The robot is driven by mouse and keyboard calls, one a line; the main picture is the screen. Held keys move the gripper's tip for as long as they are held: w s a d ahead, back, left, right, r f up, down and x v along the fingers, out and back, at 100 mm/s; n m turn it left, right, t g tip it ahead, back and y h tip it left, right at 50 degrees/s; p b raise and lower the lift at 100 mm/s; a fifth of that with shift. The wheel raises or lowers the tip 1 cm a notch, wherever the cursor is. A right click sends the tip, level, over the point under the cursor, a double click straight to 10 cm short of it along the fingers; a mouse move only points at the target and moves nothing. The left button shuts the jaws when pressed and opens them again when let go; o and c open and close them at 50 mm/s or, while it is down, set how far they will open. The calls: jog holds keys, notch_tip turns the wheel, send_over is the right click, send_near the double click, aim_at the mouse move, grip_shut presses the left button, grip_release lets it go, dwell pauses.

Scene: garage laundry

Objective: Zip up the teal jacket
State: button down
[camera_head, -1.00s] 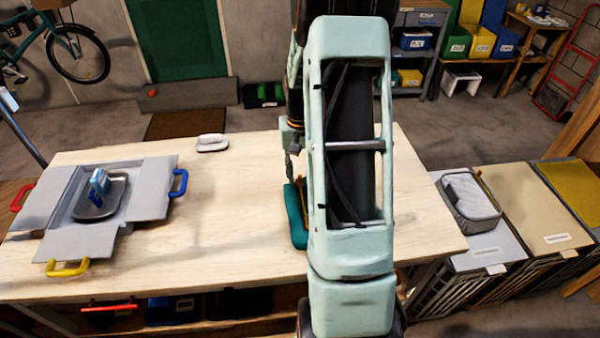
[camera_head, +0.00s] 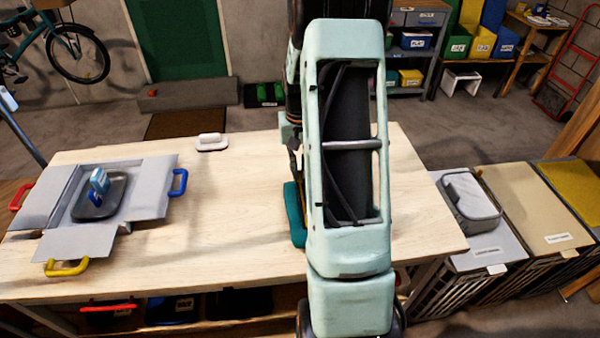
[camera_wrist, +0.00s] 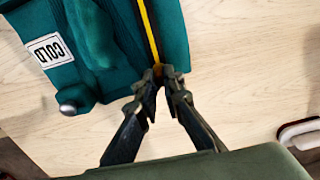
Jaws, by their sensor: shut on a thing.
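The teal jacket (camera_head: 293,215) lies on the wooden table, mostly hidden behind my arm in the head view. My gripper (camera_wrist: 161,74) is at the lower end of the visible yellow strip. Its fingertips are closed together there on what looks like the zip pull, which the fingers mostly hide. In the head view the fingertips are hidden.
A grey open-flapped box (camera_head: 65,243) with coloured handles stands at the table's left, holding a dark tray (camera_head: 98,208) and a small blue item. A white-handled object (camera_head: 212,142) lies near the back edge. The middle of the tabletop (camera_head: 225,225) is clear. Bins with lids (camera_head: 530,205) stand right.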

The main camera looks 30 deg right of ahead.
jog(key=c, duration=2)
grip_release()
jog(key=shift+c, duration=0.2)
notch_tip(320, 180, up, 12)
